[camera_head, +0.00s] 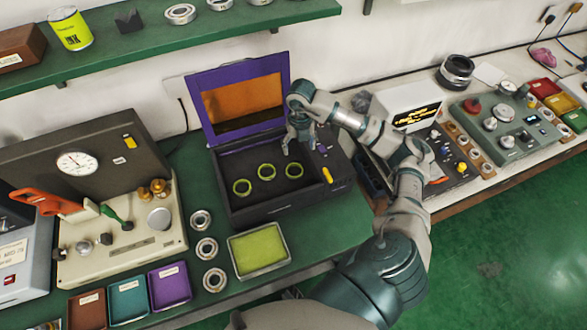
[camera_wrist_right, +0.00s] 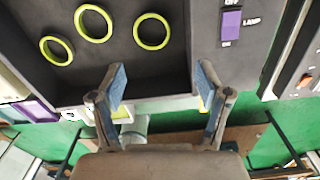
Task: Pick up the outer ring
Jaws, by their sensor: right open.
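Three yellow-green outer rings lie inside an open dark box (camera_head: 285,205) with a purple-framed lid. In the head view they are the left ring (camera_head: 242,194), the middle ring (camera_head: 266,178) and the right ring (camera_head: 294,177). In the right wrist view the rings (camera_wrist_right: 152,46) lie beyond the fingertips, towards the top left. My right gripper (camera_head: 301,147) is over the back right part of the box, pointing down. Its fingers (camera_wrist_right: 161,85) are spread apart and nothing is between them. My left gripper is in neither view.
The raised lid (camera_head: 283,72) stands behind my gripper. A lamp switch (camera_wrist_right: 231,23) is on the box's right panel. A tray with a yellow-green pad (camera_head: 232,259) and several bearings (camera_head: 206,257) lie in front. A gauge device (camera_head: 70,190) stands left; a green shelf (camera_head: 190,46) runs above.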

